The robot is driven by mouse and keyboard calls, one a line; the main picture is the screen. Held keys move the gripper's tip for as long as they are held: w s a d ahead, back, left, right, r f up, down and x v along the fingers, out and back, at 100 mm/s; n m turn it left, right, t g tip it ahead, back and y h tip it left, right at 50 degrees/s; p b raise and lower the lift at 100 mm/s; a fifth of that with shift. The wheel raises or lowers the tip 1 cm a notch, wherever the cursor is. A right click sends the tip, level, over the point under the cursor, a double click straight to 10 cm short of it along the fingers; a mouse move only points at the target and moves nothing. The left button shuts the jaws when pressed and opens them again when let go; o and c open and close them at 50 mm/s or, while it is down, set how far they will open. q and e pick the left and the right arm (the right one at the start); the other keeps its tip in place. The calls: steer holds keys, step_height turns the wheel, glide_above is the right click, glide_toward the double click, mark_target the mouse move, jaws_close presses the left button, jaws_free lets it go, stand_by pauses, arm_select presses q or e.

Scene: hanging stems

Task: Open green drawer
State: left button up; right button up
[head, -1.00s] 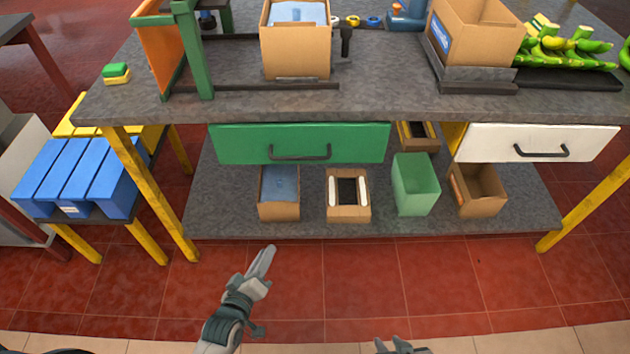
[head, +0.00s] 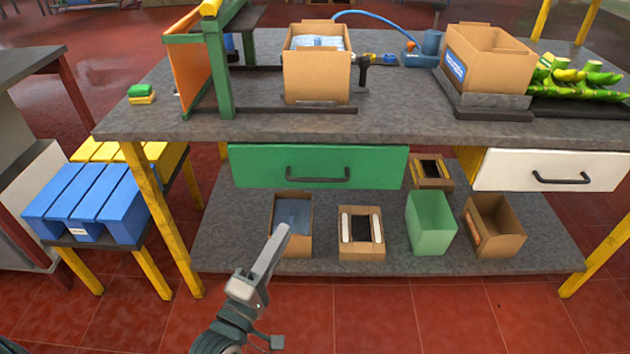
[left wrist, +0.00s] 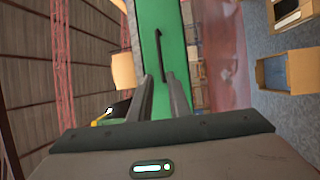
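The green drawer (head: 318,166) is under the left half of the grey workbench, with a dark bar handle (head: 318,175) on its front. The drawer front looks flush with the bench, so it appears shut. My left gripper (head: 280,238) is in front of and below the drawer, clear of the handle. In the left wrist view the green drawer (left wrist: 172,50) and its handle (left wrist: 159,50) lie ahead, beyond the two fingers (left wrist: 162,88). These fingers are apart, with nothing between them. My right gripper is not in view.
The workbench (head: 390,120) has a lower shelf (head: 385,262) carrying several cardboard boxes and a green bin (head: 430,222). A white drawer (head: 550,170) is at the right. Blue bins (head: 90,205) stand on a low table at the left. The floor in front is clear.

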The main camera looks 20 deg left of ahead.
mark_target(314, 179)
arm_select(q)
steer(key=x, duration=1.7)
steer(key=shift+w, duration=0.2)
jaws_close()
